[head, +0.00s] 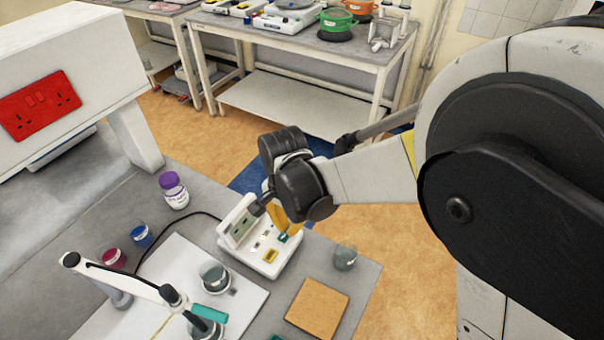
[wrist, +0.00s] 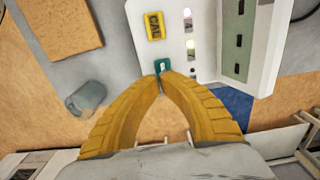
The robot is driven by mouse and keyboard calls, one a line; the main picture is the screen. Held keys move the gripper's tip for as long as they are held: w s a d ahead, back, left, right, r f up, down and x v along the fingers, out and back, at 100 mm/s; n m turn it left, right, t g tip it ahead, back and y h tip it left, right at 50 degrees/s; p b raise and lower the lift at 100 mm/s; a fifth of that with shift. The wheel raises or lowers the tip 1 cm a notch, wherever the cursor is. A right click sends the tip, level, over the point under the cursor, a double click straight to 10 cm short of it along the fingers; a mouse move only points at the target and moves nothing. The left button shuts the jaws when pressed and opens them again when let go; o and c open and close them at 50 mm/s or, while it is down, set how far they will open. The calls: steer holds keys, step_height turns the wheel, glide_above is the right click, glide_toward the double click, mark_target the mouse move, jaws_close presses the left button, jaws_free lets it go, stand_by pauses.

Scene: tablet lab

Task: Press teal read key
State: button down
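The teal key (wrist: 159,65) sits near the edge of a white bench instrument (head: 252,237), and it also shows in the head view (head: 283,238). My gripper (wrist: 162,78) has yellow ribbed fingers whose tips come together, with nothing held between them. In the wrist view the fingertips overlap the lower edge of the teal key. Whether they touch it or hover just above it cannot be told. In the head view my gripper points down over the instrument's right side. A yellow key marked CAL (wrist: 154,25) lies beside the teal key.
A purple-capped bottle (head: 173,190) stands behind.

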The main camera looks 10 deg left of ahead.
steer(key=shift+f, duration=0.75)
steer(key=shift+f+b, duration=0.9)
steer(key=shift+b, duration=0.05)
steer(key=shift+r, duration=0.1)
steer(key=shift+d, duration=0.1)
steer(key=shift+r+p, duration=0.3)
steer(key=shift+p, duration=0.05)
step_height(320, 180, up, 14)
steer(key=p, duration=0.5)
steer(key=shift+f, duration=0.2)
